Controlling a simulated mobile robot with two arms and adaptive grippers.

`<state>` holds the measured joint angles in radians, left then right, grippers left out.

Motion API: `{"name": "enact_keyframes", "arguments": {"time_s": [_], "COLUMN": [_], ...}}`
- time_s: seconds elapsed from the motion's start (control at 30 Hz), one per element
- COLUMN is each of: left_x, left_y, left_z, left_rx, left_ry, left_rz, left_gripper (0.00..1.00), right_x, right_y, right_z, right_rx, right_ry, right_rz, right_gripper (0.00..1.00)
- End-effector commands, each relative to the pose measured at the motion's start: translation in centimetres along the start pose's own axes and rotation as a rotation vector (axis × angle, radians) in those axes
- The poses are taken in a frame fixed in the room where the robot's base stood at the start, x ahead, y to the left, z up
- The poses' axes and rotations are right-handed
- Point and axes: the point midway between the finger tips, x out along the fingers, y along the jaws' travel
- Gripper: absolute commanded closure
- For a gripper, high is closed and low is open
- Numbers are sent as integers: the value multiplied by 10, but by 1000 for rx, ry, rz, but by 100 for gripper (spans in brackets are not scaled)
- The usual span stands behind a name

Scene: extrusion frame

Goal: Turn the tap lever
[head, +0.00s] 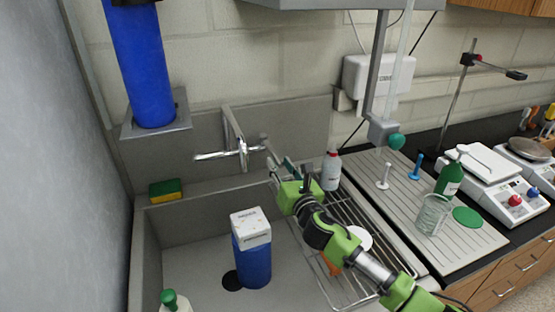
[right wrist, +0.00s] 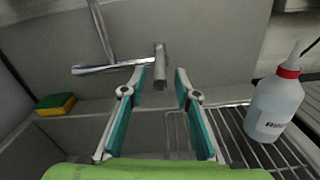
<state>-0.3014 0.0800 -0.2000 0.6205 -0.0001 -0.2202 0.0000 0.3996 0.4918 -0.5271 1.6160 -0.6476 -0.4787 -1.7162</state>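The metal tap (head: 215,155) sits at the back wall of the sink, with a raised pipe and a horizontal bar. A short upright grey piece, which looks like the tap lever (head: 243,153), stands at the bar. In the right wrist view the lever (right wrist: 160,66) appears between and just beyond the fingertips. My right gripper (head: 271,152) is open and points at the tap from the right; its teal-padded fingers (right wrist: 161,78) are apart with nothing held. Contact with the lever cannot be made out. My left gripper is not in view.
A white bottle with a red collar (head: 331,170) stands close right of my gripper, by the wire rack (head: 345,285). A yellow-green sponge (head: 166,190) lies on the left ledge. A blue container with a white top (head: 253,262) stands in the sink. A blue cylinder (head: 140,65) is upper left.

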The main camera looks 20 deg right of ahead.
Motion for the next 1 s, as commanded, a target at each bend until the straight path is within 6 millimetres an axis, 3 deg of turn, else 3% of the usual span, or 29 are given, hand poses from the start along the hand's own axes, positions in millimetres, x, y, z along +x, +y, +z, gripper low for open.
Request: {"name": "enact_keyframes", "arguments": {"time_s": [0.2, 0.57, 0.7, 1.0], "left_x": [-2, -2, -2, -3], "left_y": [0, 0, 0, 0], "left_z": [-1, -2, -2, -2], "left_rx": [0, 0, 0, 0], "left_ry": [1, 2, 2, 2], "left_rz": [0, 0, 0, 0], "left_gripper": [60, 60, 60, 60], "right_x": [21, 25, 25, 24], "right_y": [0, 0, 0, -3], "right_z": [1, 0, 0, 0], "right_rx": [0, 0, 0, -2], "right_ry": [-2, 0, 0, 2], "right_rz": [-1, 0, 0, 10], "right_gripper": [71, 71, 100, 100]}}
